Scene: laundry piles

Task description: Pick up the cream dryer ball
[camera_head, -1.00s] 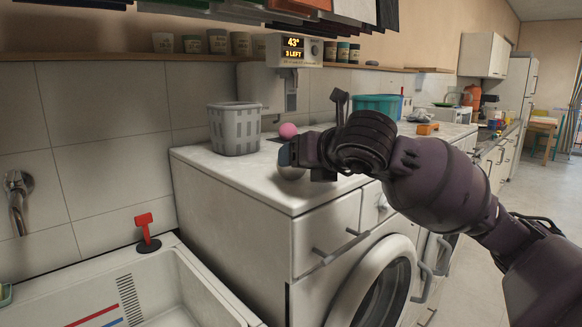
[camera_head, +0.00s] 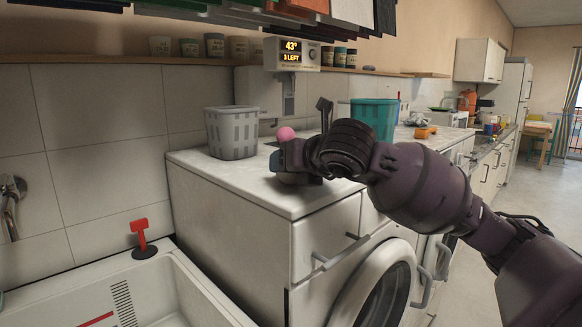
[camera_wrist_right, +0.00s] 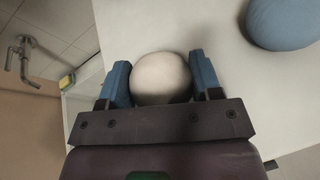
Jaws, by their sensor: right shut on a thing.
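The cream dryer ball (camera_wrist_right: 162,78) sits between the two blue fingers of my right gripper (camera_wrist_right: 163,85) in the right wrist view, with a finger against each side. In the head view my right gripper (camera_head: 284,165) is low over the white worktop near its front edge, and it mostly hides the ball. I cannot tell whether the ball touches the worktop. My left gripper is not in view.
A blue ball (camera_wrist_right: 285,22) lies near the held ball in the wrist view. A pink ball (camera_head: 286,134) is behind my gripper, beside a grey basket (camera_head: 232,133). A teal basket (camera_head: 373,118) stands further right. A sink (camera_head: 150,290) is at lower left.

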